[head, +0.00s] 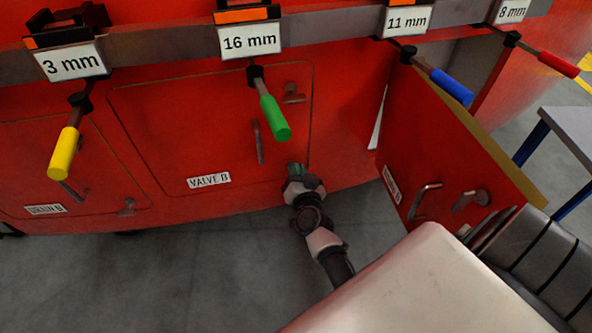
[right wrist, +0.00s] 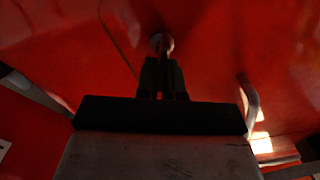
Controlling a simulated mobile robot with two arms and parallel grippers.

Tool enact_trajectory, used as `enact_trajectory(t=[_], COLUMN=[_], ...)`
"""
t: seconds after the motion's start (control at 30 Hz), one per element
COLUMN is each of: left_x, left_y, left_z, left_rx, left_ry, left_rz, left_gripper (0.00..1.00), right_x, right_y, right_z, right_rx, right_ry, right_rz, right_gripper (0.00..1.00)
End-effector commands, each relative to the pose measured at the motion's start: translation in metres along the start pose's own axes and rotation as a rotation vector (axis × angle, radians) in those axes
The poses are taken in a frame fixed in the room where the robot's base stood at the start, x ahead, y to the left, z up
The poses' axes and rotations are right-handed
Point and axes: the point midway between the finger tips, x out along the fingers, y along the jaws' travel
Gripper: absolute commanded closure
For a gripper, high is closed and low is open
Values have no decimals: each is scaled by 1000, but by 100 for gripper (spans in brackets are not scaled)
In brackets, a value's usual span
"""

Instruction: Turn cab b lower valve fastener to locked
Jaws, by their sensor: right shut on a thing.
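The red VALVE B panel (head: 190,130) is closed flush in the red cab wall, with its white label (head: 208,180) near the bottom. Its upper fastener (head: 293,93) is a small lever at the upper right. My right gripper (head: 297,172) is at the panel's lower right corner, shut on the lower valve fastener. The gripper hides that fastener in the head view. In the right wrist view, the fastener's round end (right wrist: 160,42) shows just beyond my dark fingers (right wrist: 161,72). That view is dark, and the fastener's turn angle cannot be read. My left gripper is not in view.
Yellow (head: 65,153), green (head: 275,118), blue (head: 452,87) and red (head: 558,64) handled tools hang from the rail above. An open red door (head: 450,150) juts out at the right. A table (head: 572,130) stands farther right. Grey floor lies below.

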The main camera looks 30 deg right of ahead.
Motion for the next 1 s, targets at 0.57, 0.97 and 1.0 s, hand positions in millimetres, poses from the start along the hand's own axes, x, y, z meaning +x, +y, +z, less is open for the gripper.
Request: enact_trajectory(t=[0.57, 0.97, 1.0], left_x=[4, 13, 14], left_y=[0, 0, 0], left_z=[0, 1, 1], left_rx=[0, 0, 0], left_ry=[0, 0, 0], left_rz=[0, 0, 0], left_gripper=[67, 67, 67], right_x=[0, 0, 0], right_y=[10, 15, 15], right_z=[4, 9, 9], right_rx=[548, 901, 928], right_ry=[-1, -2, -2], right_rz=[0, 0, 0], right_gripper=[100, 100, 100])
